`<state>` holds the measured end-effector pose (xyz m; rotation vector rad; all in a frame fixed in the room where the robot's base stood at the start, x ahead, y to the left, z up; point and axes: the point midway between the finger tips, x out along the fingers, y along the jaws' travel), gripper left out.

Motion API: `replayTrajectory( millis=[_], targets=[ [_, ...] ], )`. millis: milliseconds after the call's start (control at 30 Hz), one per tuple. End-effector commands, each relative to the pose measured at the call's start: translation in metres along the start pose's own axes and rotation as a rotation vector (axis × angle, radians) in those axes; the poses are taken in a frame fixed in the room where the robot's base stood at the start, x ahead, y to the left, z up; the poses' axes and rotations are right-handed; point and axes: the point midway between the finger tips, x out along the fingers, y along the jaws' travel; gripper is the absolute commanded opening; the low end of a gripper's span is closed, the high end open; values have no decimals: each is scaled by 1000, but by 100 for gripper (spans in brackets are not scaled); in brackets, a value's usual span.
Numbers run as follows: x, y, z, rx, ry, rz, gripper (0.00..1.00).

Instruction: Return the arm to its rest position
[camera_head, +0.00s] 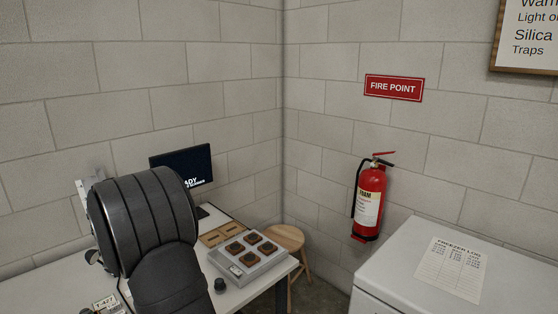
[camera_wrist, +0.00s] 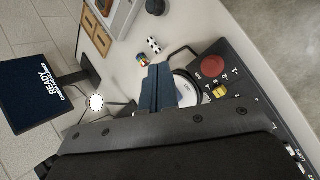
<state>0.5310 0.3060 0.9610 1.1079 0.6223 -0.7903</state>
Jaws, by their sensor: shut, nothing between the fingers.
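My gripper (camera_wrist: 160,70) shows in the wrist view as two dark blue fingers pressed together, with nothing between them. It is over the white table, in front of a round white disc that it partly hides. In the head view my dark, ribbed arm rises over the table at the left, and my gripper is hidden there.
A control panel with a red button (camera_wrist: 212,66) and yellow knob (camera_wrist: 219,91) lies right of my gripper. A monitor (camera_head: 183,166), a grey tray (camera_head: 271,259) with brown blocks and a dark knob (camera_head: 220,285) are near my arm.

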Motion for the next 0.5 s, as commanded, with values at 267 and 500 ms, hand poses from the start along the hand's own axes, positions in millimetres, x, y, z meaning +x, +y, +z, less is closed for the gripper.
replayTrajectory(
  millis=[267,500],
  targets=[
    [-2,5,10,228,-14,-130,0],
    [-4,7,12,337,-15,-200,0]
  ],
)
